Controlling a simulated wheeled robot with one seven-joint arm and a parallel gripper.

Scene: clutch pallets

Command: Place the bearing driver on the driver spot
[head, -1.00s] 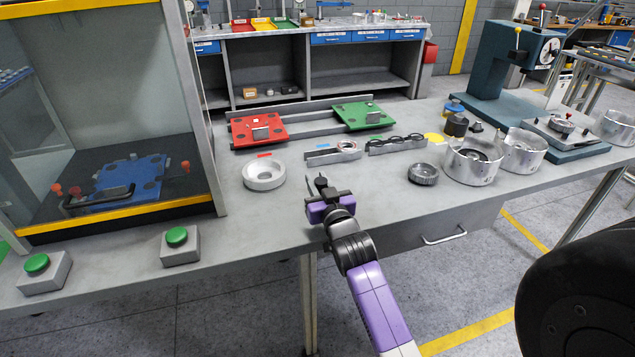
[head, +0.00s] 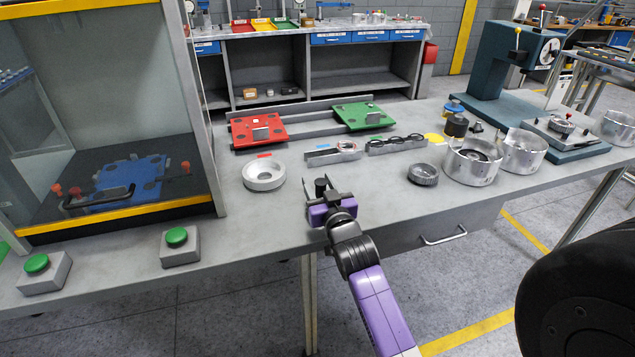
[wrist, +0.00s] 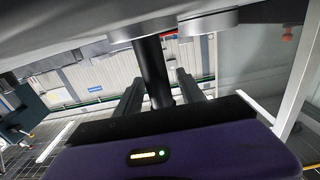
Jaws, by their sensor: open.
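A dark upright cylinder, which looks like the bearing driver (head: 321,187), stands near the front edge of the bench. My gripper (head: 320,196) is at it, jaws open, with fingers around it. In the wrist view the dark cylinder (wrist: 152,70) shows between the two open fingers (wrist: 160,92), with the bench surface at the top of the picture. I cannot tell whether either finger touches it. A flat yellow round mark (head: 433,139), possibly the driver spot, lies on the bench farther back to the right, beside a dark knobbed part (head: 456,124).
A pale ring (head: 264,176) lies left of my gripper. A dark gear-like ring (head: 423,174) and metal housings (head: 472,161) stand to the right. Trays with rings (head: 333,152) and red (head: 258,130) and green (head: 363,116) pallets are behind. A teal press (head: 512,62) stands at the right.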

